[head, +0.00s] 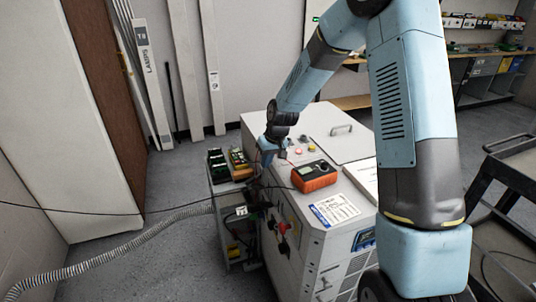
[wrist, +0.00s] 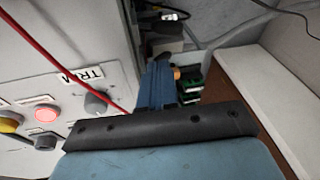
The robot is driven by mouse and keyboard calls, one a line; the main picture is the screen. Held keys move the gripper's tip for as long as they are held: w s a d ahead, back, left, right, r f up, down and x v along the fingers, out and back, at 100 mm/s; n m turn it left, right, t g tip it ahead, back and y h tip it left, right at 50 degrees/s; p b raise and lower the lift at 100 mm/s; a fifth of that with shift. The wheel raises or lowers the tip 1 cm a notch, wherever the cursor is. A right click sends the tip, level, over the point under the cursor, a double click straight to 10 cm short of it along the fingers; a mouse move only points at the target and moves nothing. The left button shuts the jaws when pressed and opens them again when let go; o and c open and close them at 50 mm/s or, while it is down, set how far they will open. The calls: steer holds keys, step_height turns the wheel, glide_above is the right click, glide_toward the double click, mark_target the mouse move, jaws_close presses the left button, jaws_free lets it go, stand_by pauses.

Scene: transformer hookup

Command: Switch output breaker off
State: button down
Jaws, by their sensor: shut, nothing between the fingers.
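My gripper (head: 269,158) hangs at the left edge of the white transformer cabinet (head: 330,127) in the head view. In the wrist view its blue fingers (wrist: 160,70) are together with nothing between them. The output breaker cannot be made out with certainty in either view. The cabinet's left side carries dark fittings and a red knob (head: 283,228), partly in shadow. In the wrist view a light panel at left has a lit red button (wrist: 45,114), a grey knob (wrist: 97,102) and a white label (wrist: 81,76). My fingers are apart from these controls.
An orange meter (head: 314,176) lies on the cabinet top. A side shelf holds green and dark parts (head: 217,162). A red cable (wrist: 60,62) crosses the wrist view. A corrugated hose (head: 110,253) runs over the floor at left. A black cart (head: 510,215) stands at right.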

glide_above(261, 185)
steer(key=f, duration=0.5)
steer(key=shift+w+d, duration=0.2)
steer(key=shift+d, duration=0.05)
steer(key=shift+s+a+f, duration=0.25)
steer(key=shift+a+f, duration=0.05)
steer(key=shift+f, duration=0.4)
steer(key=shift+a, duration=0.3)
steer(key=shift+d, duration=0.4)
steer(key=shift+a+f, duration=0.1)
